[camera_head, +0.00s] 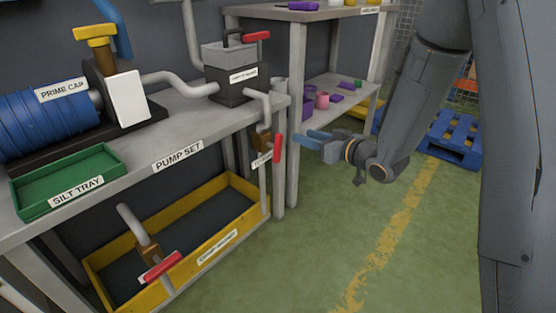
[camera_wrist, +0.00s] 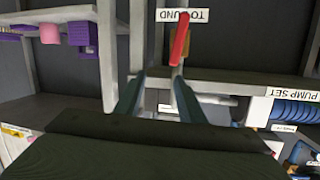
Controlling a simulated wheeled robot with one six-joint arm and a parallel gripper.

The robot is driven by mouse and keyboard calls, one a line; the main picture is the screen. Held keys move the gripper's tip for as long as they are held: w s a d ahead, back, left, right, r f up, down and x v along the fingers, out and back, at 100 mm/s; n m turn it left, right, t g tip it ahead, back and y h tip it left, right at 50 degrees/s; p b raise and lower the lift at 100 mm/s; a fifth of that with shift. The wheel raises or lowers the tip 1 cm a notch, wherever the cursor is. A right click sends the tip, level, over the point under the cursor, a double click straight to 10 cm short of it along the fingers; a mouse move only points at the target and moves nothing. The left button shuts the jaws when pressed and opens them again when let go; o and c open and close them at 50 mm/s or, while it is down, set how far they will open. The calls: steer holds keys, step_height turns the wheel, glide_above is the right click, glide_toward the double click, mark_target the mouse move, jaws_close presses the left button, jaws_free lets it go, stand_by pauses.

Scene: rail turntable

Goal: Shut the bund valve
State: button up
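A valve with a red lever (camera_head: 277,148) hangs on the pipe under the right end of the pump bench. The lever stands near vertical beside a brown valve body (camera_head: 261,139). Its label reads "TO BUND" upside down in the wrist view, where the red lever (camera_wrist: 180,40) lies just beyond the right fingertip. My gripper (camera_head: 302,140) is open and empty, its blue fingers pointing at this lever, with a small gap between them in the head view. The wrist view shows the fingers (camera_wrist: 159,80) apart. Another red-levered valve (camera_head: 160,268) sits at the yellow-edged bund tray (camera_head: 222,246).
The pump bench (camera_head: 205,125) carries a blue pump (camera_head: 45,120), a green silt tray (camera_head: 68,182) and a grey box (camera_head: 230,70) with a red lever on top. A bench leg (camera_head: 293,120) stands close to my fingers. Green floor (camera_head: 330,230) is clear; a blue pallet (camera_head: 452,140) lies behind.

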mark_target(281, 145)
steer(key=a+f+y+b, duration=0.1)
steer(key=f+b, duration=0.1)
steer(key=a+f+n+y+b, duration=0.1)
steer(key=f+b, duration=0.1)
steer(key=w+a+f+y+b, duration=0.1)
steer(key=f+b, duration=0.1)
steer(key=shift+a+g+y, duration=0.3)
steer(key=shift+a+y, duration=0.1)
steer(key=b+x, duration=0.3)
steer(key=x, duration=0.3)
steer(key=shift+w+a, duration=0.2)
steer(key=shift+a, duration=0.15)
jaws_close()
